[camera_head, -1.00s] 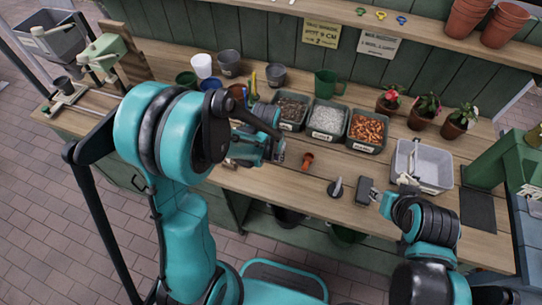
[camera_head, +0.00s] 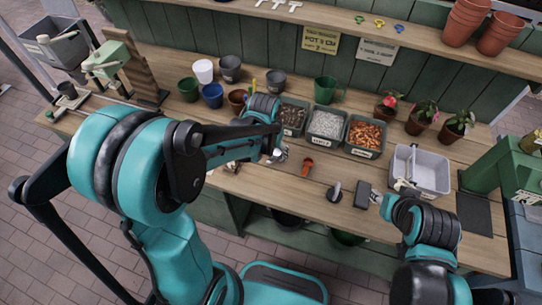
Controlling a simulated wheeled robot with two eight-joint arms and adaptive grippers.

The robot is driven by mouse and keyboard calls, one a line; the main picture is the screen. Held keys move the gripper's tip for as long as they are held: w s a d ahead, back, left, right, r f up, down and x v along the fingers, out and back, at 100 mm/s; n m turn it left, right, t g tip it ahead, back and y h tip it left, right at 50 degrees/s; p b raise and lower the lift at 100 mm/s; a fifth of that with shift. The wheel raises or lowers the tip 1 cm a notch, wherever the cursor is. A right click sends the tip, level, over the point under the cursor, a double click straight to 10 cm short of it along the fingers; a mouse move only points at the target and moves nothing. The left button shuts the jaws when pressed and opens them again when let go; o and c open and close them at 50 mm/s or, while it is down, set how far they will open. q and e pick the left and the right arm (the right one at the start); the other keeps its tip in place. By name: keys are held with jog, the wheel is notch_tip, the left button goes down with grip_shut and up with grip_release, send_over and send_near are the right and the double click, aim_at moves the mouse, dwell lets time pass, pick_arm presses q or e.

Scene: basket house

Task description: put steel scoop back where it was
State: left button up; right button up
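I cannot make out a steel scoop with certainty. A small dark item with a pale grey upright part (camera_head: 335,192) stands on the bench near its front edge, but its kind is unclear. My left gripper (camera_head: 281,154) is over the bench in front of the gravel bin, left of a small orange item (camera_head: 307,166). Its fingers are too small and partly hidden to show whether they are open or hold anything. My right gripper (camera_head: 380,200) is low at the bench front, beside a dark grey block (camera_head: 363,193). Its fingers are also unclear.
Bins of dark gravel (camera_head: 293,117), white granules (camera_head: 327,124) and orange-brown chips (camera_head: 365,136) line the bench (camera_head: 270,184). A grey tub (camera_head: 427,171) stands right of them.

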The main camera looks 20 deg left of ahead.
pick_arm(q)
jog(key=r, duration=0.3)
jog(key=r+p, duration=0.1)
jog(key=r, duration=0.1)
jog(key=shift+s, duration=0.4)
jog(key=s+a+r+t, duration=0.1)
jog(key=s+r+t, duration=0.4)
jog(key=s+r, duration=0.3)
jog(key=s, duration=0.3)
jog(key=shift+a+r+t, duration=0.25)
jog(key=shift+a+t, duration=0.05)
jog(key=shift+a, duration=0.1)
